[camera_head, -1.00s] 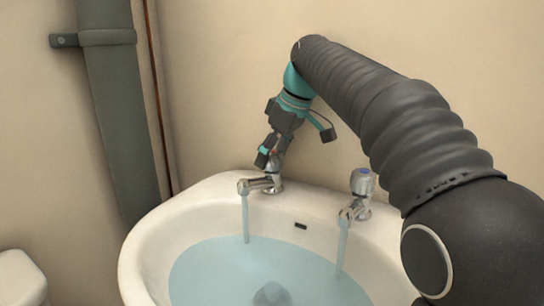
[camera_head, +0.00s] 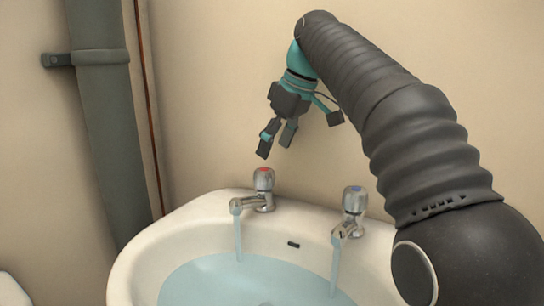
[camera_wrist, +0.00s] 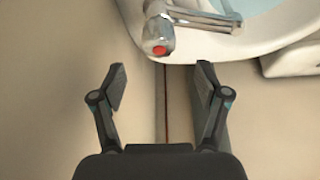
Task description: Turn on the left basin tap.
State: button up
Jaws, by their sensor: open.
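The left basin tap (camera_head: 262,190) is chrome with a red-marked top and stands on the basin's back rim. Water runs from its spout into the basin. In the wrist view the tap's red-dotted head (camera_wrist: 159,48) lies beyond the fingertips, at top centre. My gripper (camera_head: 275,147) is open and empty, above the left tap and apart from it. Its two fingers also show spread in the wrist view (camera_wrist: 160,80), with nothing between them.
The right tap (camera_head: 352,210), marked blue, also runs water. The white basin (camera_head: 200,228) holds water (camera_head: 215,280). A grey vertical pipe (camera_head: 105,120) and a thin brown pipe (camera_head: 148,110) stand at left. The wall is close behind the taps.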

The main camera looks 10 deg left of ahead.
aim_at(265, 170)
notch_tip(265, 170, up, 5)
jog(key=s+d+m+t, duration=0.1)
jog(key=s+m, duration=0.1)
jog(key=m, duration=0.2)
jog(key=shift+h, duration=0.3)
jog(key=x, duration=1.3)
jog(key=shift+w+f, duration=0.1)
jog(key=shift+f, duration=0.15)
jog(key=c, duration=1.2)
jog(key=shift+o, duration=0.2)
jog(key=shift+n+g, duration=0.4)
jog(key=shift+n, duration=1.2)
jog(key=o, duration=1.2)
jog(key=shift+c, duration=0.2)
